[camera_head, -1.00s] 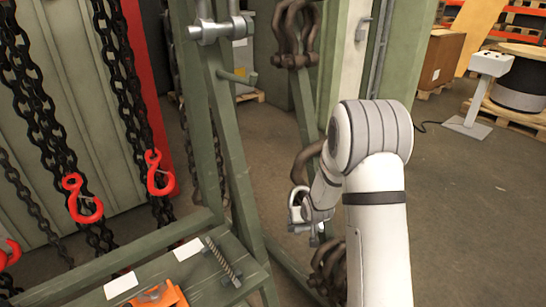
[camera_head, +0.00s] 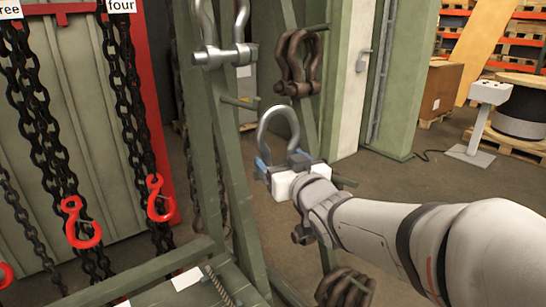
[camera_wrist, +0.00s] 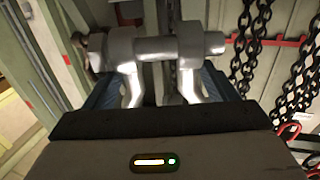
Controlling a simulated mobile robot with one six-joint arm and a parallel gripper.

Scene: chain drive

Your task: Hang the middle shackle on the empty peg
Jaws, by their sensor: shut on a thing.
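A silver shackle (camera_head: 279,116) is held in my gripper (camera_head: 281,164), bow up in the head view. In the wrist view the grey shackle (camera_wrist: 153,47) shows its cross pin, with its two legs between my blue fingers. A bare green peg (camera_head: 240,102) juts from the left post, above and to the left of the held shackle, which is apart from it. Another silver shackle (camera_head: 225,54) hangs higher on that post. My gripper hides part of the held shackle's lower end.
Brown shackles (camera_head: 297,65) hang on the rear post, with more (camera_head: 345,287) low down. Another green peg stub (camera_head: 345,181) shows just right of my gripper. Black chains with red hooks (camera_head: 160,198) hang at left. A green bench (camera_head: 225,275) stands below.

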